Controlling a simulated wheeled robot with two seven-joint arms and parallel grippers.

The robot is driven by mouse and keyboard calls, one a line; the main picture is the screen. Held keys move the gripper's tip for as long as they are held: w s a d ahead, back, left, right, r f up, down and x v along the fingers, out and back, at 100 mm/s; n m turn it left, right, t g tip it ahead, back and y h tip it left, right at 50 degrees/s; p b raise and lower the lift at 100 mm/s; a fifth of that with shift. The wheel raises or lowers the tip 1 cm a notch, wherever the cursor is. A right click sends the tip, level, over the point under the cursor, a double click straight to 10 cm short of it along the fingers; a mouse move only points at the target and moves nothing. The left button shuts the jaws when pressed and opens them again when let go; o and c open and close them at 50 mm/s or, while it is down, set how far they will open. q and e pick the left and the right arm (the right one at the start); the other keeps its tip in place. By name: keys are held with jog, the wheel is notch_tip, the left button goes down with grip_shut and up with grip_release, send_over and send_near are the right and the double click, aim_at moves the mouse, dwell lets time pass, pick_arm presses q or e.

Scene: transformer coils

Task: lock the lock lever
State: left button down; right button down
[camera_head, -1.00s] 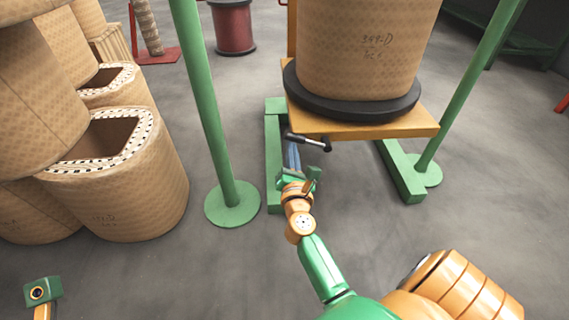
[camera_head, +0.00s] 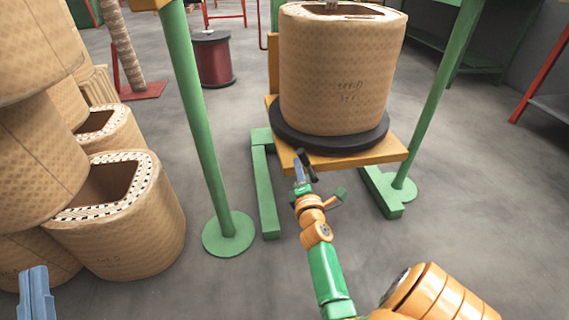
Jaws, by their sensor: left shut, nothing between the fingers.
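The lock lever (camera_head: 307,166) is a short black handle at the front edge of the yellow platform (camera_head: 345,158). It slants steeply, its lower end toward the right. My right gripper (camera_head: 299,167), with blue fingers, is directly beside the lever on its left, very close to it or touching; I cannot tell which. Its fingers are seen nearly edge-on, so their opening is unclear. My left gripper (camera_head: 36,285) is at the lower left, fingers pointing up, shut and empty, far from the lever.
A large tan coil (camera_head: 335,85) stands on a black disc (camera_head: 290,135) on the platform. Green posts (camera_head: 200,120) stand on both sides. Several tan coils (camera_head: 150,225) are stacked at left. A dark red spool (camera_head: 212,62) stands behind. Grey floor is open in front.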

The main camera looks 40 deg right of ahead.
jog(key=shift+s+d+r+m+p, duration=0.3)
jog(key=shift+d+m+p, duration=0.1)
jog(key=shift+m+p, duration=0.2)
jog(key=shift+s+d+r+m+p, duration=0.25)
jog(key=shift+d+m+p, duration=0.15)
jog(key=shift+m+p, duration=0.2)
pick_arm(q)
notch_tip(320, 180, down, 18)
jog(key=s+a+n+g+y, duration=0.1)
jog(key=s+a+g+y, duration=0.1)
jog(key=g, duration=0.8)
jog(key=shift+s+a+g+y, duration=0.25)
jog(key=shift+a+y, duration=0.2)
jog(key=shift+y, duration=0.35)
jog(key=shift+w+r, duration=0.1)
jog(key=shift+r, duration=0.05)
